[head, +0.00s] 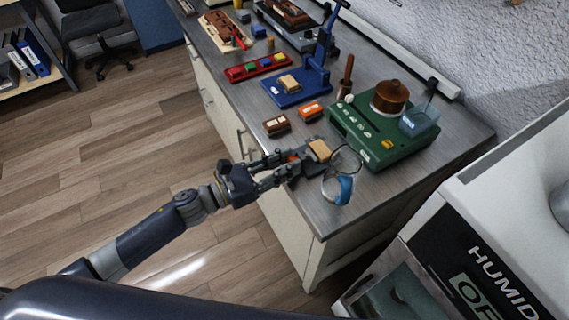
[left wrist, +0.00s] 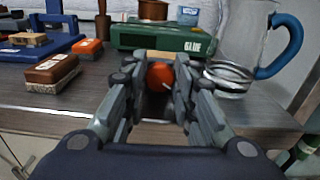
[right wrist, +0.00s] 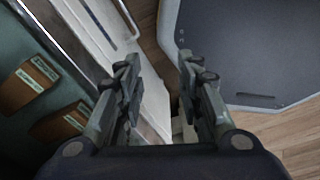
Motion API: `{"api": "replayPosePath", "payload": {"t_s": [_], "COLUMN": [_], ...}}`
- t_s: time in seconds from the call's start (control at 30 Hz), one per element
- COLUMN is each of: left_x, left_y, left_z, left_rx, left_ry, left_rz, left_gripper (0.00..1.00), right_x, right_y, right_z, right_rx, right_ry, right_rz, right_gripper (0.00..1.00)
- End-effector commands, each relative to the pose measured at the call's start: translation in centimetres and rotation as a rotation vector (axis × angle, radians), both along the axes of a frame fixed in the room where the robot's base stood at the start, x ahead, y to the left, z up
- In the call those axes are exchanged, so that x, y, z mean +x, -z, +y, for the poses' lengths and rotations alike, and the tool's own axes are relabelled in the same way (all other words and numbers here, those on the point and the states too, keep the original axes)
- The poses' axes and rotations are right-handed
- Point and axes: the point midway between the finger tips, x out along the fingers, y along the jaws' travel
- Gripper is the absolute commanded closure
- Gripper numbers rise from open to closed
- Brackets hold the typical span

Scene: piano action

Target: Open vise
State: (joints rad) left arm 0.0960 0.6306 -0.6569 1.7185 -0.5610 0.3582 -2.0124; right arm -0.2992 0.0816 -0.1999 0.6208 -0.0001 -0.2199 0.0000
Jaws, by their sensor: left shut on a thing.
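My left gripper (head: 296,160) is over the near edge of the workbench, shut on an orange-red rounded thing (left wrist: 160,75) that shows between its fingers in the left wrist view. A tan block (head: 320,150) lies just past the fingertips; I cannot tell whether it is joined to the held thing. A blue bench tool (head: 284,97) with a flat base and an upright post stands farther back; I cannot tell for sure that it is the vise. A small tan block (head: 289,82) sits on it. My right gripper (right wrist: 158,78) is open and empty.
A green glue unit (head: 375,147) with a copper pot (head: 390,97) stands at the right. A glass jug with a blue handle (head: 345,189) is close beside the left fingertips. A brown block (head: 276,125) and an orange block (head: 312,111) lie nearby.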

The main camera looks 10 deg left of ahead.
Motion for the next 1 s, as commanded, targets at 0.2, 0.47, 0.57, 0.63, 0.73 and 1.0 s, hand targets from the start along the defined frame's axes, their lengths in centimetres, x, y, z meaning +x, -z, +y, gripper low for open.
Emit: {"api": "replayPosePath", "payload": {"t_s": [0.2,0.47,0.57,0.63,0.73,1.0], "left_x": [0.08,0.11,0.11,0.12,0.12,0.12], "left_y": [0.00,-0.02,-0.03,-0.02,-0.02,-0.01], "left_z": [0.04,0.07,0.07,0.07,0.07,0.07], "left_rx": [-0.120,-0.185,-0.186,-0.186,-0.185,-0.184], "left_ry": [0.000,0.000,0.000,0.000,0.000,0.000], "left_rz": [0.163,0.253,0.254,0.254,0.253,0.253], "left_gripper": [0.99,0.99,0.99,0.99,0.99,0.55], "right_x": [-0.04,-0.07,-0.09,-0.09,-0.10,-0.13], "right_y": [0.31,0.33,0.32,0.32,0.32,0.33], "right_z": [-0.16,-0.14,-0.13,-0.12,-0.09,0.17], "right_rx": [-0.002,-0.002,-0.001,-0.001,-0.001,0.002], "right_ry": [0.001,0.001,0.001,0.001,0.001,0.001], "right_rz": [0.001,0.002,0.002,0.002,0.002,0.002], "right_gripper": [0.66,0.66,0.66,0.66,0.66,0.66]}}
